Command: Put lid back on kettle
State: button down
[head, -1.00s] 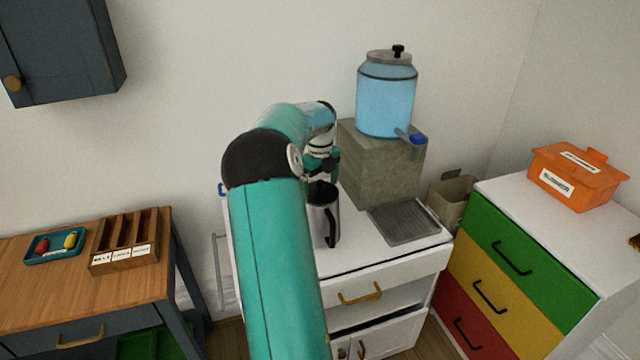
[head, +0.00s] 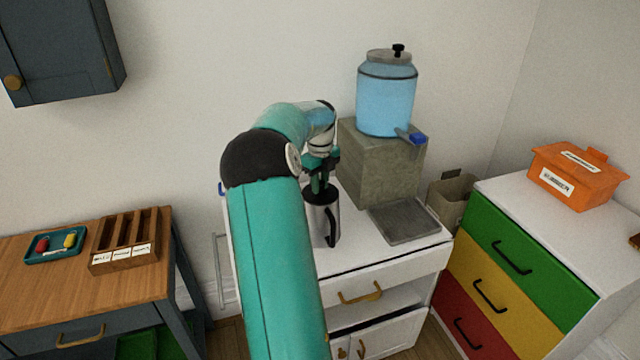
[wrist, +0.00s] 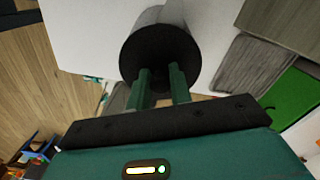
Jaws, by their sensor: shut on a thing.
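The kettle (head: 322,222) is a silver jug with a black handle, standing upright on the white cabinet top. Its silver side also shows in the wrist view (wrist: 150,17). The lid (wrist: 160,52) is a round black disc that covers the kettle's mouth in the wrist view. My gripper (head: 319,187) points down directly over the kettle. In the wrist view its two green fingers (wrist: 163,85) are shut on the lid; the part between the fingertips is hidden. I cannot tell whether the lid touches the rim all round.
A grey block (head: 385,170) with a blue water dispenser (head: 386,100) stands behind right of the kettle. A grey drip tray (head: 404,221) lies to the right. The white cabinet top (head: 350,255) is clear in front. A coloured drawer unit (head: 505,255) stands at right.

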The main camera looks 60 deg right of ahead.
dwell(0.3)
jog(key=c, duration=1.2)
grip_release()
jog(key=shift+o, duration=0.5)
jog(key=o, duration=0.4)
jog(key=shift+r, duration=0.1)
jog(key=shift+r, duration=3.45)
